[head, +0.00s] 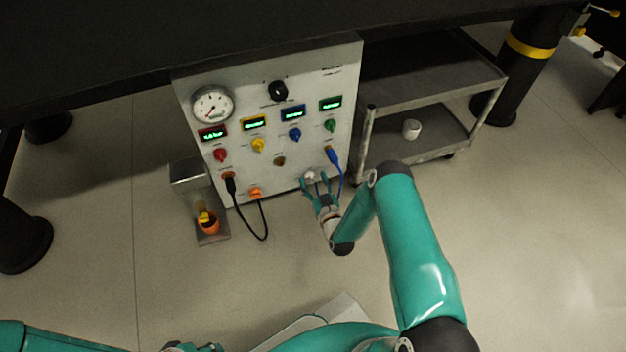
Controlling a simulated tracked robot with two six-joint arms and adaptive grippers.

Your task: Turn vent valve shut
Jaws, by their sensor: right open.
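The upright pale control panel (240,172) carries a gauge, lit displays and several coloured knobs. My right gripper (317,181) is open at the panel's lower right. Its fingers are spread near a small silvery knob (309,175), which they partly cover. This may be the vent valve, but the labels are too small to read. I cannot tell whether the fingers touch it. Teal parts at the bottom edge (195,347) seem to belong to my left gripper, mostly cut off.
A blue cable (340,175) hangs from the panel just beside my right gripper. A black cable (264,225) loops below the panel. A grey cart (430,85) with a white cup (411,129) stands at right. A small stand (190,172) holds an orange cup (208,225) at left.

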